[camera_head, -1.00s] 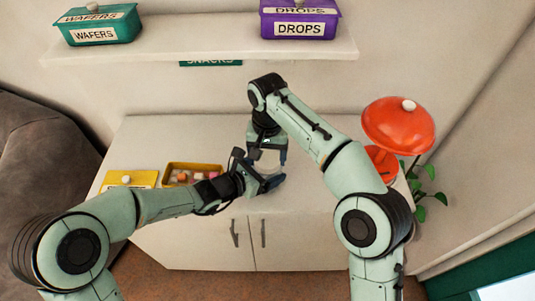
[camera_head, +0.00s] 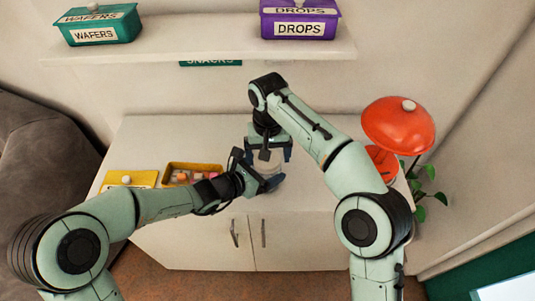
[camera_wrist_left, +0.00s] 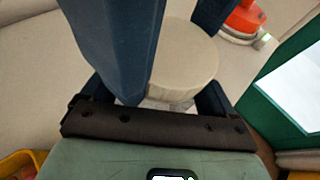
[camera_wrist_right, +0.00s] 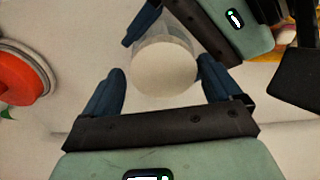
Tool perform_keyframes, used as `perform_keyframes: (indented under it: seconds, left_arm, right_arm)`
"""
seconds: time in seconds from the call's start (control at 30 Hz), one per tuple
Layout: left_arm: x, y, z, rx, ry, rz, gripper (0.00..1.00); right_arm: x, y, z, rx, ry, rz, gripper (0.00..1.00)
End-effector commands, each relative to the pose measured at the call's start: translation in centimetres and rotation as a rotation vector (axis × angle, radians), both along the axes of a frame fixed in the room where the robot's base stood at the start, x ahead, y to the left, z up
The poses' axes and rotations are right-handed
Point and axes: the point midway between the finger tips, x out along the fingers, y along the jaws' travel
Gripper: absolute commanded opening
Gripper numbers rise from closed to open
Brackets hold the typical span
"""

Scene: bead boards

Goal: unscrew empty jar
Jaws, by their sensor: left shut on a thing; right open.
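A clear jar with a pale cream round lid (camera_head: 268,157) stands on the cabinet top. The lid also shows in the left wrist view (camera_wrist_left: 186,58) and the right wrist view (camera_wrist_right: 165,74). My left gripper (camera_head: 272,181) comes in from the left and is shut on the jar's body, which its fingers partly hide. My right gripper (camera_head: 268,153) is above the jar, pointing down. Its fingers are open, one on each side of the lid, with a gap visible in the right wrist view. I cannot see what is inside the jar.
A yellow open box of sweets (camera_head: 192,169) and a yellow lid (camera_head: 131,179) lie left of the jar. An orange-red lamp (camera_head: 398,125) stands at the right. A shelf (camera_head: 200,44) with a teal tin (camera_head: 97,25) and a purple tin (camera_head: 299,20) hangs above.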

Motion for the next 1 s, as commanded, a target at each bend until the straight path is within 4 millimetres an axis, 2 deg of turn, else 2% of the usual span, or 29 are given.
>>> perform_keyframes:
  seconds: [0.03, 0.33, 0.57, 0.67, 1.0]
  left_arm:
    - [-0.2, -0.4, 0.0, -0.002, -0.001, -0.009, 0.03]
    - [-0.2, -0.3, -0.1, -0.001, 0.002, -0.008, 0.03]
    - [-0.1, -0.2, -0.1, 0.000, 0.001, -0.005, 0.03]
    - [-0.1, -0.2, -0.1, 0.000, 0.002, -0.004, 0.03]
    - [-0.1, -0.1, 0.0, 0.000, 0.002, -0.003, 0.03]
  right_arm:
    - [-0.2, 0.6, 0.2, 0.009, 0.004, 0.009, 0.99]
    - [-0.2, 0.6, 4.0, 0.011, -0.001, 0.010, 0.99]
    - [-0.2, 0.4, 4.7, 0.006, 0.003, -0.025, 0.96]
    - [-0.1, 0.4, 5.2, 0.006, -0.001, -0.130, 0.96]
    - [-0.2, 0.2, 7.4, 0.005, -0.002, -0.708, 0.96]
